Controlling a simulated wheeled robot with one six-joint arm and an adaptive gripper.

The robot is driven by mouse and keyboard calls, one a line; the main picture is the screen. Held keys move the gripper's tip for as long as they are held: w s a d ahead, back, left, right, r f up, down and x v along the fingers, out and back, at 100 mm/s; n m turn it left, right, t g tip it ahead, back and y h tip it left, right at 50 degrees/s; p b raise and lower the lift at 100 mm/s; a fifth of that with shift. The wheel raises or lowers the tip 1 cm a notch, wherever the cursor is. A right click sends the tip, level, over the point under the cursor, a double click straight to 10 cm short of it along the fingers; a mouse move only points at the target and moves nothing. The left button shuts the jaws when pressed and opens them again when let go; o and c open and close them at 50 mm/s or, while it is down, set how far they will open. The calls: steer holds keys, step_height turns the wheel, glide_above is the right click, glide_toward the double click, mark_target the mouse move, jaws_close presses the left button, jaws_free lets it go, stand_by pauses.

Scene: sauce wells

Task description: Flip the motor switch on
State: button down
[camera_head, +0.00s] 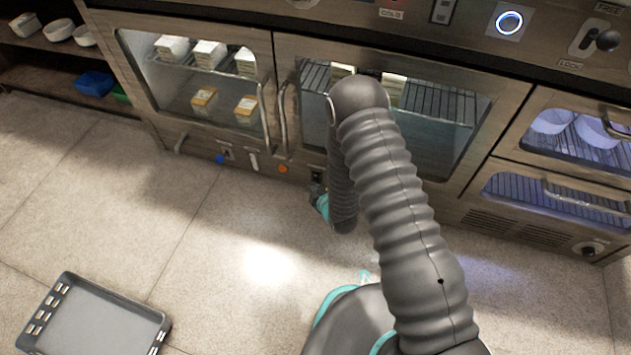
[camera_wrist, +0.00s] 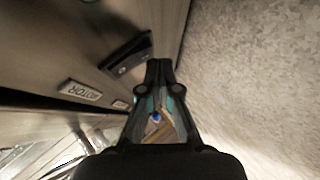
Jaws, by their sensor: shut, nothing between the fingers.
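The motor switch (camera_wrist: 127,60) is a dark plate on the cabinet's lower front panel, left of the fingertips in the wrist view. The MOTOR label (camera_wrist: 82,91) is beside it, turned over in that view. My gripper (camera_wrist: 158,64) is shut and empty, its tips close to the plate's right end; I cannot tell if they touch it. In the head view my gripper (camera_head: 319,202) is low at the cabinet front, partly hidden by my arm. A dark plate (camera_head: 317,174) shows just above it. I cannot tell the switch's position.
The cabinet has glass doors with handles (camera_head: 283,118). Blue (camera_head: 219,159) and orange (camera_head: 283,169) knobs are on its lower panel, left of my gripper. A grey tray (camera_head: 100,312) lies on the floor at lower left. The floor between is clear.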

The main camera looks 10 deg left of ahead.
steer(key=shift+w, duration=0.3)
steer(key=shift+s, duration=0.1)
stand_by(0.4)
steer(key=shift+s, duration=0.7)
steer(key=shift+s+a+r, duration=0.15)
steer(key=shift+s+r, duration=0.05)
steer(key=shift+s, duration=1.05)
steer(key=shift+s+a+r, duration=0.1)
steer(key=shift+s+r, duration=0.05)
steer(key=shift+s, duration=1.05)
